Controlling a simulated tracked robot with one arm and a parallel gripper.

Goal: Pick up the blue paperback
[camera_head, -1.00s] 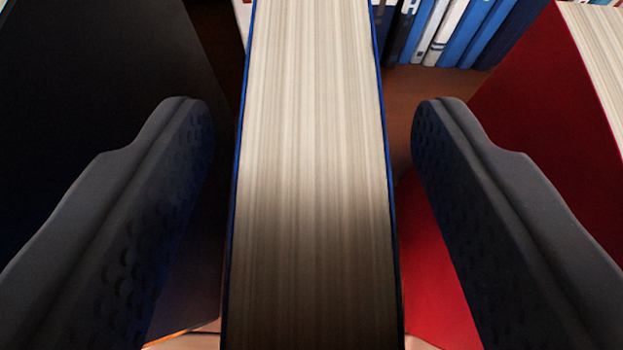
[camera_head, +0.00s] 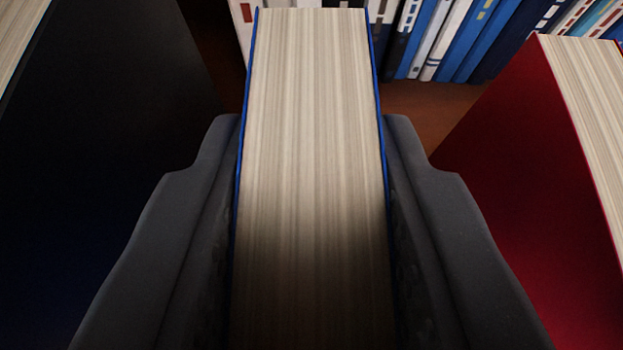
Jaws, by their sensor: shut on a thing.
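The blue paperback (camera_head: 312,150) stands upright in the middle of the view. Its cream page edges face me, and thin blue cover edges show on both sides. My gripper (camera_head: 312,130) is shut on it, with one dark grey finger against each cover. The lower part of the book is in shadow, and its covers are mostly hidden by the fingers.
A black book (camera_head: 110,130) stands close on the left, and a red book (camera_head: 530,170) stands close on the right. Behind is a row of blue and white books (camera_head: 450,40). A bit of brown wooden shelf (camera_head: 425,115) shows between.

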